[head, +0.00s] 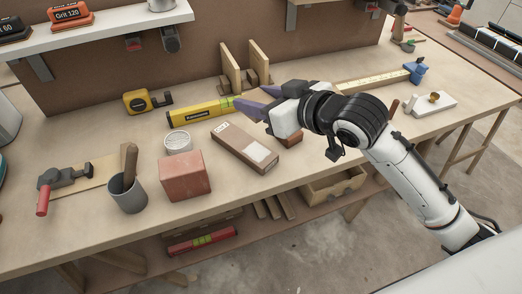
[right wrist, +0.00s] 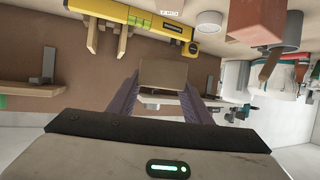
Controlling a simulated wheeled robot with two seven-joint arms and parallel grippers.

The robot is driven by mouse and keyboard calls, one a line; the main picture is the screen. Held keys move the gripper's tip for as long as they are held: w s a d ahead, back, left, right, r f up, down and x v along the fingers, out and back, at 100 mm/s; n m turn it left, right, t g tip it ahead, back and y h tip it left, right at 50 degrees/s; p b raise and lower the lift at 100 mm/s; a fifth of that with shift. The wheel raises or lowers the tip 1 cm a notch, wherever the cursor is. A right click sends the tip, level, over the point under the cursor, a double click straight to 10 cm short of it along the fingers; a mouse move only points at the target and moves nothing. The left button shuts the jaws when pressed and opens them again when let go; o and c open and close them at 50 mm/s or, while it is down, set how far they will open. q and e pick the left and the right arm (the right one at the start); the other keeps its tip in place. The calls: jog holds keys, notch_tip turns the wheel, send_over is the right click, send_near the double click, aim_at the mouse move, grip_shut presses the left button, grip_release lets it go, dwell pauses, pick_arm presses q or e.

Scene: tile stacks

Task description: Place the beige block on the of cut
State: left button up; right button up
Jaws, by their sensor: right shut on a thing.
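A beige-brown block (right wrist: 163,73) sits between the two purple fingers of my right gripper in the right wrist view. My right gripper (head: 258,101) is shut on it, above the table near the yellow level. In the head view I cannot make out the held block clearly. A long brown block with a pale label (head: 245,147) lies flat on the table, just below and in front of the gripper. I cannot tell for sure which piece is the off-cut. A small reddish-brown piece (head: 291,139) shows partly beneath the gripper. My left gripper is not in view.
A reddish block (head: 185,176), a white round tin (head: 178,142) and a grey cup with a wooden handle (head: 128,195) stand to the left. A yellow level (head: 195,112) and upright wooden pieces (head: 232,68) are behind. The table's front-left area has a clamp (head: 64,178).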

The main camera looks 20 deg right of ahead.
jog(key=n+y, duration=0.1)
send_over(257, 152)
jog(key=shift+g, duration=0.3)
notch_tip(257, 152, down, 10)
jog(key=shift+f+b, duration=0.15)
jog(key=shift+b, duration=0.15)
jog(key=shift+f, duration=2.3)
jog(key=shift+f, duration=0.1)
jog(key=o, duration=0.6)
jog(key=shift+f, duration=0.1)
jog(key=o, duration=0.5)
jog(key=shift+c, duration=0.2)
jog(key=v, duration=1.2)
jog(key=shift+d, duration=0.15)
jog(key=shift+w, duration=0.1)
